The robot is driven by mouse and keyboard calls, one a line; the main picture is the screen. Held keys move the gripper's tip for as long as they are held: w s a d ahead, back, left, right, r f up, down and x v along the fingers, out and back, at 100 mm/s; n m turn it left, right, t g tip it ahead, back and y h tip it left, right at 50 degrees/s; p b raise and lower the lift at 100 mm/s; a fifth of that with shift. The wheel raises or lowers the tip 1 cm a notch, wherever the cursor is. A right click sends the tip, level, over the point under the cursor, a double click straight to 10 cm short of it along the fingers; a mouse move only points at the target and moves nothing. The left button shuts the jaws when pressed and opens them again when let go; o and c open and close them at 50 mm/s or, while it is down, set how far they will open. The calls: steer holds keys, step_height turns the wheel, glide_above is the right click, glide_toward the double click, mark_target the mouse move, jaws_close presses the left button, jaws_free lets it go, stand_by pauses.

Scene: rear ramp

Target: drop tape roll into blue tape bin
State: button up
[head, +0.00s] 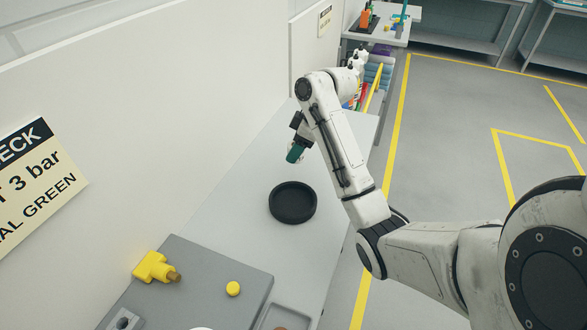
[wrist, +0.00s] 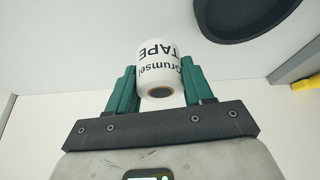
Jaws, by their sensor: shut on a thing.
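The tape roll (wrist: 158,68) is white with black lettering that reads TAPE. In the wrist view it sits between the two green fingers of my gripper (wrist: 158,78), which is shut on it. In the head view my gripper (head: 297,152) points down above the pale bench, just beyond the black round dish. There the roll is mostly hidden behind the near green finger. I cannot make out a blue tape bin in either view.
The black round dish (head: 292,203) stands on the bench (head: 240,225). Nearer are a grey plate (head: 205,285), a yellow fitting (head: 155,268) and a yellow cap (head: 233,288). A wall (head: 150,120) runs along the left. Another table (head: 385,36) with items stands at the back.

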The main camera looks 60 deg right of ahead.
mark_target(294, 169)
steer(key=w+d+f, duration=0.1)
steer(key=d+f, duration=0.1)
steer(key=shift+w+f, duration=0.35)
steer(key=shift+f, duration=0.05)
steer(key=shift+f+p, duration=0.35)
steer(key=shift+f, duration=1.3)
steer(key=shift+f, duration=0.2)
steer(key=o, duration=1.1)
steer(key=shift+r, duration=0.1)
